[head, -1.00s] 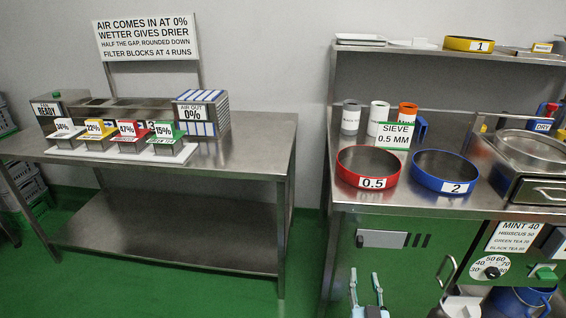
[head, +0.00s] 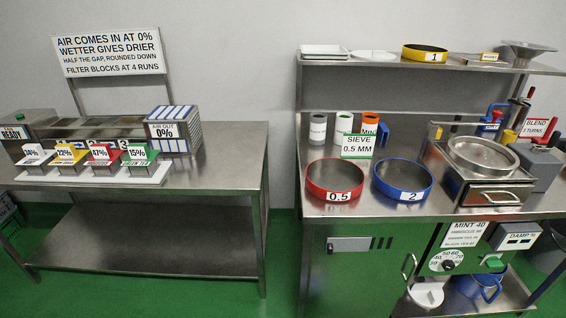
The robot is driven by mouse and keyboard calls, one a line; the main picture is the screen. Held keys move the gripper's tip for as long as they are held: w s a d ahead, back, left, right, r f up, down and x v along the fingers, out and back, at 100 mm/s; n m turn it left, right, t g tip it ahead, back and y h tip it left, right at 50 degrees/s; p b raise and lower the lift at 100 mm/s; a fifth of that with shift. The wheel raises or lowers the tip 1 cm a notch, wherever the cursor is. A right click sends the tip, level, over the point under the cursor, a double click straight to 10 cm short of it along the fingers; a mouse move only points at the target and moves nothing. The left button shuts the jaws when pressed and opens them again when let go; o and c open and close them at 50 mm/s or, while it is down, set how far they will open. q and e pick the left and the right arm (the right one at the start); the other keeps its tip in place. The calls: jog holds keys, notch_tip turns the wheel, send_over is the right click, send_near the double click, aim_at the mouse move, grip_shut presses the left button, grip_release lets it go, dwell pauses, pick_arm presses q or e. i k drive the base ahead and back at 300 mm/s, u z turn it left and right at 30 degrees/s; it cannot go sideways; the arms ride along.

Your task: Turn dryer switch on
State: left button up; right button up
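The dryer is the green-fronted cabinet (head: 345,280) under the right bench. A dial (head: 447,261) marked with numbers is on its front, with a green switch (head: 493,262) to the right of it. Whether the switch is on or off cannot be told from here. A sign (head: 464,235) above the dial lists teas with numbers, MINT 40 at the top. A damp display (head: 517,241) is to the right of the sign. Neither of my grippers is in view.
On the right bench stand a red sieve (head: 335,180), a blue sieve (head: 402,179) and a metal machine with a round pan (head: 483,157). A white container (head: 427,293) and a blue pot (head: 478,284) are below. A left bench (head: 225,165) holds tea trays. Green floor lies between.

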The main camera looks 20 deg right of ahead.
aim_at(493, 263)
jog(key=z, duration=3.1)
jog(key=i, duration=4.05)
jog(key=u, duration=2.25)
